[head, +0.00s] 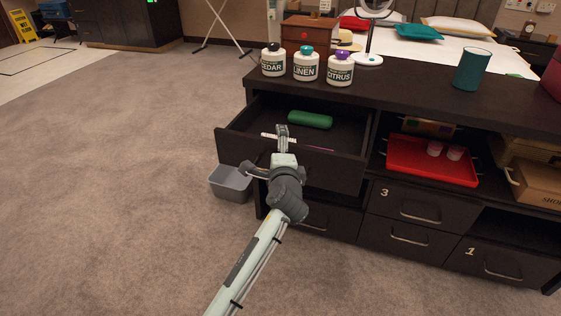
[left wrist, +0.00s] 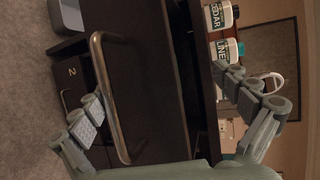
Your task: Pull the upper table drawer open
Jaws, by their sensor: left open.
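The upper table drawer (head: 340,168) stands pulled out at the left of the dark table (head: 420,98), its inside showing. My left gripper (head: 266,150) is at its front with jaws spread and partly hides the front panel. In the left wrist view, the drawer's metal bar handle (left wrist: 110,110) runs close beside one finger of my open left gripper (left wrist: 162,105). The other finger is on the far side of the panel's top edge. I cannot tell whether a finger touches the handle. My right gripper is not in view.
In the drawer lie a green case (head: 310,119) and small items. A grey bin (head: 231,183) stands on the carpet by the drawer's left. Jars labelled CEDAR (head: 273,62), LINEN (head: 306,66) and CITRUS (head: 340,70) stand on the table. Carpet at left is clear.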

